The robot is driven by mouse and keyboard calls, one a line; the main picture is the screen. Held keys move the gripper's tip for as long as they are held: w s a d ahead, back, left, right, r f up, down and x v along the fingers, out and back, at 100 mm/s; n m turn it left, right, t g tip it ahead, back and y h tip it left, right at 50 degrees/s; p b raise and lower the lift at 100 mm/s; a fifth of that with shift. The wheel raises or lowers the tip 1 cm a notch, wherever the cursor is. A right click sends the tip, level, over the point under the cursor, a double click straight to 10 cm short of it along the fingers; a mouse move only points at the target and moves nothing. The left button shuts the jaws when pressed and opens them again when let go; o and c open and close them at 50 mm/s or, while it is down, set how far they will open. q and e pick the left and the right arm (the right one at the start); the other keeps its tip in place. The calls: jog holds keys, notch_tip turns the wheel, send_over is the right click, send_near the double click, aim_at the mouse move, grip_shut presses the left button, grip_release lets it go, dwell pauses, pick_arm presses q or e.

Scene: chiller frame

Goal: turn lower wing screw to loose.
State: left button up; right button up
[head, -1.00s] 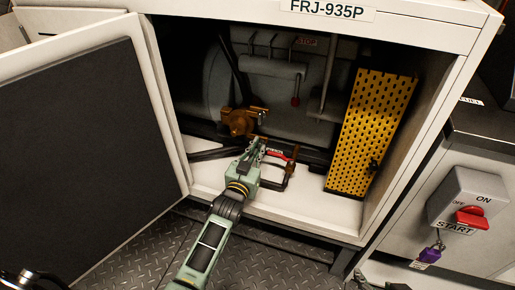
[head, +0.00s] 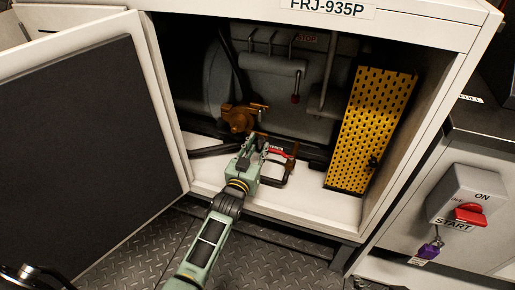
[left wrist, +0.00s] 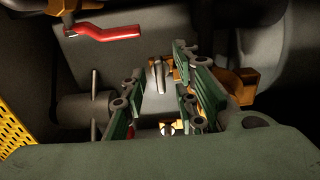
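My left gripper (head: 258,143) reaches into the open cabinet, just below the brass valve body (head: 238,117). In the left wrist view its green fingers (left wrist: 160,68) stand apart. A small grey wing screw (left wrist: 157,76) shows in the gap between the fingers, with no clear contact. A second bright, brass-mounted piece (left wrist: 167,128) shows nearer the palm. The brass body (left wrist: 244,84) is behind the fingers on the right. In the head view the gripper covers the lower wing screw area.
A red lever handle (head: 276,151) lies just right of the gripper, also seen in the left wrist view (left wrist: 110,33). A yellow perforated panel (head: 370,130) stands further right. The cabinet door (head: 160,105) is open at left. The cabinet floor (head: 315,206) in front is clear.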

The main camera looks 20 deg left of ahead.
pick_arm(q)
jog(key=s, duration=1.2)
jog(key=shift+a, duration=0.2)
jog(key=shift+s, duration=0.1)
